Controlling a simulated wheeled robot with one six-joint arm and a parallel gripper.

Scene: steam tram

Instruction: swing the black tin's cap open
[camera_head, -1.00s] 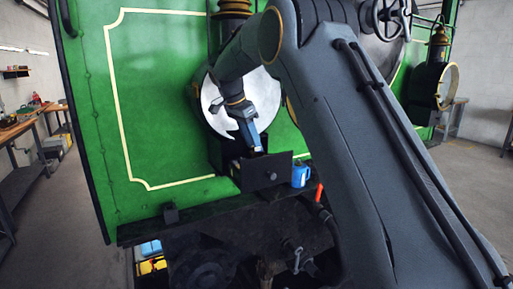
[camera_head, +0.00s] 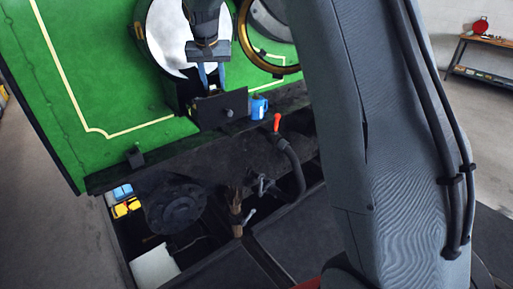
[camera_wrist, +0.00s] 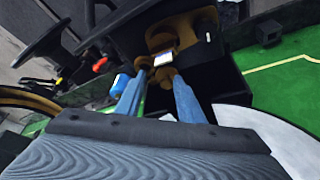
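A dark box (camera_head: 220,107) with a flat front plate and a small round knob stands on the ledge at the green wall. It is the likeliest black tin, but I cannot tell for sure. In the wrist view, the box (camera_wrist: 222,72) shows its black walls, with brass-coloured parts and a small pale block inside. My gripper (camera_head: 211,87) points down at the top of the box. Its two blue fingers are spread, with nothing seen held between the fingertips (camera_wrist: 160,78). I cannot tell whether they touch the brass parts. No cap can be clearly made out.
A blue can (camera_head: 259,107) stands just right of the box. A red-tipped lever (camera_head: 277,123) rises farther right. Yellow and blue items (camera_head: 124,200) lie low at left. Open floor lies beyond the left edge.

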